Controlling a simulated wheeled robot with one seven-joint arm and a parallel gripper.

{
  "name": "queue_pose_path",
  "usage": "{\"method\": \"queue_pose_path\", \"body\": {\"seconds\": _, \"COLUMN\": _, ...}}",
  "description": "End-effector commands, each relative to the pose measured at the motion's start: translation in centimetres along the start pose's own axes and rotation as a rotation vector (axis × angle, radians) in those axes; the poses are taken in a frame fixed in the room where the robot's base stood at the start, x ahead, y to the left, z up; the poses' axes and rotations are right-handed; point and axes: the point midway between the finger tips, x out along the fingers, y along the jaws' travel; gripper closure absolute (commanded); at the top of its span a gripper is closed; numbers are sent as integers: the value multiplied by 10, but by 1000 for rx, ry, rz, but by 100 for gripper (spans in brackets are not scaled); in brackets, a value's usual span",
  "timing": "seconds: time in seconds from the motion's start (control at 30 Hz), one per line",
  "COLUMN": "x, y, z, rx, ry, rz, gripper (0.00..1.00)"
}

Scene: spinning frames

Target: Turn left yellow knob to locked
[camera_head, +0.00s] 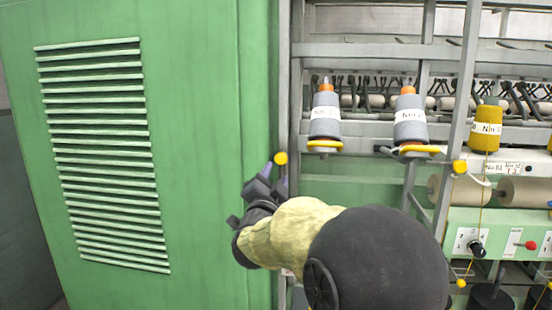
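A small round yellow knob (281,158) is at the left, by the grey upright beside the green panel. My gripper (273,176) is just below it, with its fingers pointing up. The two fingers look apart, with a small gap between them. The knob shows above the fingertips, and I cannot tell whether they touch it. My arm hides what lies below and to the right of the gripper. Other small yellow knobs show further right, one at mid height (459,166) and one lower (461,283). No lock marking is readable.
A large green cabinet panel (200,100) with vents fills the left side. Grey frame bars (380,50) run across the right. Wrapped grey spools (326,115) and a yellow spool (486,130) stand on the frame. A control panel with a black dial (476,249) is at the lower right.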

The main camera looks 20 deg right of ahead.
Motion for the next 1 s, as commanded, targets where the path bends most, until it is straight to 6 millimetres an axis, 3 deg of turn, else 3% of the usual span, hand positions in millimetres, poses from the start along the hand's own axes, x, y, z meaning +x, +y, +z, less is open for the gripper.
{"method": "queue_pose_path", "body": {"seconds": 0.1, "x": 23, "y": -1, "z": -2, "rx": 0, "ry": 0, "rz": 3, "gripper": 61}}
{"method": "queue_pose_path", "body": {"seconds": 0.3, "x": 51, "y": -1, "z": -1, "rx": 0, "ry": -1, "rz": 2, "gripper": 61}}
{"method": "queue_pose_path", "body": {"seconds": 0.7, "x": 59, "y": 0, "z": 0, "rx": 0, "ry": -1, "rz": -1, "gripper": 61}}
{"method": "queue_pose_path", "body": {"seconds": 0.87, "x": 59, "y": -1, "z": 1, "rx": 0, "ry": -1, "rz": -1, "gripper": 93}}
{"method": "queue_pose_path", "body": {"seconds": 1.0, "x": 58, "y": -1, "z": 1, "rx": -1, "ry": -2, "rz": -2, "gripper": 93}}
